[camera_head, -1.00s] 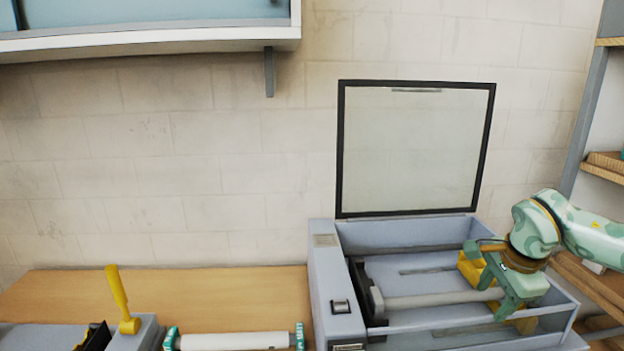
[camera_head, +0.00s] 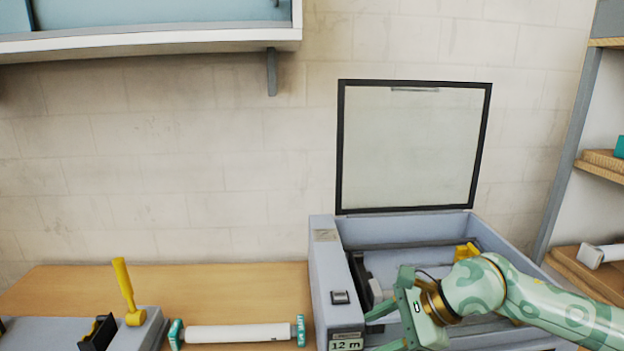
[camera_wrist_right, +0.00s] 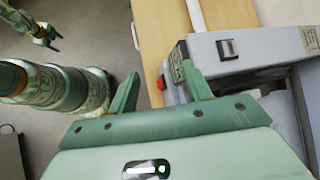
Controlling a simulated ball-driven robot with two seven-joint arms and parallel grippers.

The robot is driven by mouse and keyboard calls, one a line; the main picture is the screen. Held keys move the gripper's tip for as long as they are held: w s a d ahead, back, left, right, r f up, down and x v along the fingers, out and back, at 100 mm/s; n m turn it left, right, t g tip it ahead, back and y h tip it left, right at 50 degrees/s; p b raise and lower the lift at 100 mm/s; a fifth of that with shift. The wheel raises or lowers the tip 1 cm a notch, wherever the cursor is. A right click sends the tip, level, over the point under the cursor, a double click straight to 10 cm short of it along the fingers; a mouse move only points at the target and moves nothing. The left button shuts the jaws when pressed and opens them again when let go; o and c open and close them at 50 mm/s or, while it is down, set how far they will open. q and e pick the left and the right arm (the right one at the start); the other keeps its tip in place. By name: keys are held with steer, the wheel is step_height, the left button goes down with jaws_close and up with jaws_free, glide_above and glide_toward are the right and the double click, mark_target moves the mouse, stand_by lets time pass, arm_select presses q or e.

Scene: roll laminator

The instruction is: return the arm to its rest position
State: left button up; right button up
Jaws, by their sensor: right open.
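My right gripper (camera_head: 376,329) is over the front left part of the grey laminator (camera_head: 325,262), with its arm reaching in from the right across the machine. In the right wrist view its two green fingers (camera_wrist_right: 160,80) are spread, with nothing between them. The laminator's framed clear lid (camera_head: 415,150) stands open. Inside, a yellow part (camera_head: 467,252) shows at the right; my arm hides much of the interior, including most of the grey roll. My left gripper (camera_wrist_right: 47,40) appears small at the upper left of the wrist view, away from the laminator.
A white roll with teal ends (camera_head: 240,333) lies on the wooden table (camera_head: 230,285) left of the laminator. A grey device with a yellow lever (camera_head: 124,285) stands further left. A shelf unit (camera_head: 577,140) is at the right. A cabinet (camera_head: 150,40) hangs above.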

steer(key=s+a+r+m+t+y, duration=0.4)
steer(key=s+a+r+m+y, duration=0.2)
steer(key=a+r+m+y, duration=0.5)
steer(key=w+d+m+t+h, duration=0.3)
steer(key=d+m+t+h, duration=0.4)
steer(key=m+t, duration=0.7)
steer(key=s+d+f+m+g+h, duration=0.2)
steer(key=d+f+m+g+h, duration=0.1)
steer(key=d+f+m+h, duration=0.95)
steer(key=s+d+f+m+g+h, duration=0.2)
steer(key=s+d+f+m+g, duration=0.3)
steer(key=s, duration=0.3)
steer(key=s+d+f+m+g+h, duration=0.3)
steer(key=s+d+f+m+g, duration=0.15)
steer(key=s+f+m, duration=0.2)
steer(key=s+a+f+g+y+b, duration=0.1)
steer(key=s+a+f+g+b, duration=0.1)
steer(key=f, duration=0.9)
steer(key=s+a+f+g+y+b, duration=0.1)
steer(key=s+f, duration=0.2)
steer(key=f, duration=0.8)
steer(key=s+a+f+g+y+b, duration=0.2)
steer(key=f, duration=0.9)
steer(key=s+f+m+g+b, duration=0.2)
steer(key=s+f+m+b, duration=0.1)
steer(key=s+f, duration=1.6)
steer(key=shift+s+d+y+b, duration=0.2)
steer(key=shift+y+b, duration=0.25)
steer(key=shift+b, duration=0.15)
